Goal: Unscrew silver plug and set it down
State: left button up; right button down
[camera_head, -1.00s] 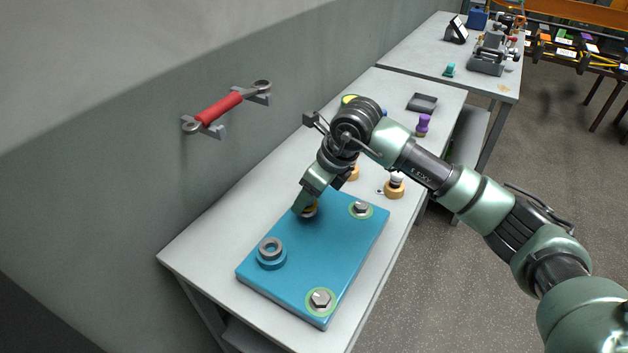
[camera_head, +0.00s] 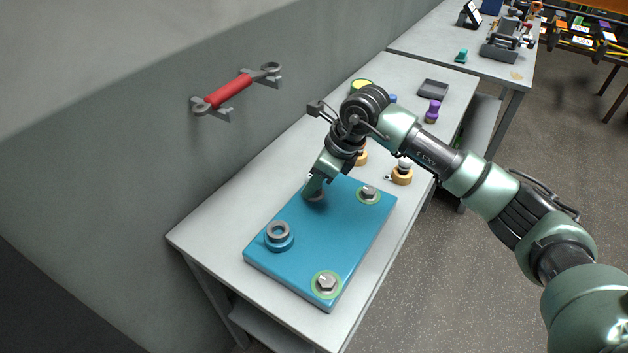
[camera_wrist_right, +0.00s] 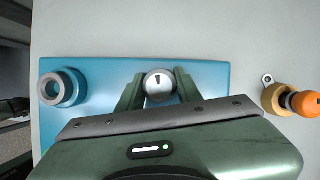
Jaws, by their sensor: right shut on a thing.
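The silver plug (camera_wrist_right: 160,84) shows in the right wrist view as a round, bright top with a dark mark. It sits at the blue plate (camera_wrist_right: 215,75), between the two fingers of my right gripper (camera_wrist_right: 160,90), which is shut on it. In the head view my right gripper (camera_head: 314,188) reaches down to the far left part of the blue plate (camera_head: 320,240). The plug (camera_head: 317,196) is mostly hidden there by the gripper. I cannot tell whether the plug is still in its hole or lifted a little. My left gripper is not in view.
A grey ring fitting (camera_head: 279,234) stands on the plate, with hex bolts (camera_head: 326,283) and (camera_head: 369,193) in green rings. Brass-coloured holders (camera_head: 402,177) stand beyond the plate. A red-handled wrench (camera_head: 228,92) hangs on the wall. The bench (camera_head: 215,235) is bare left of the plate.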

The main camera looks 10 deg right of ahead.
jog(key=n+g, duration=0.1)
jog(key=n, duration=0.1)
jog(key=n+g, duration=0.1)
jog(key=n, duration=0.2)
jog(key=shift+r+y, duration=0.15)
jog(key=shift+y, duration=0.25)
jog(key=n+g, duration=0.1)
jog(key=n, duration=0.3)
jog(key=shift+n+g, duration=0.4)
jog(key=c, duration=1.2)
grip_release()
jog(key=shift+o, duration=0.2)
jog(key=m+t, duration=0.2)
jog(key=m, duration=0.3)
jog(key=shift+s, duration=0.1)
jog(key=m+t, duration=0.1)
jog(key=m, duration=0.2)
jog(key=m+t+h, duration=0.1)
jog(key=m, duration=0.3)
jog(key=shift+t, duration=0.3)
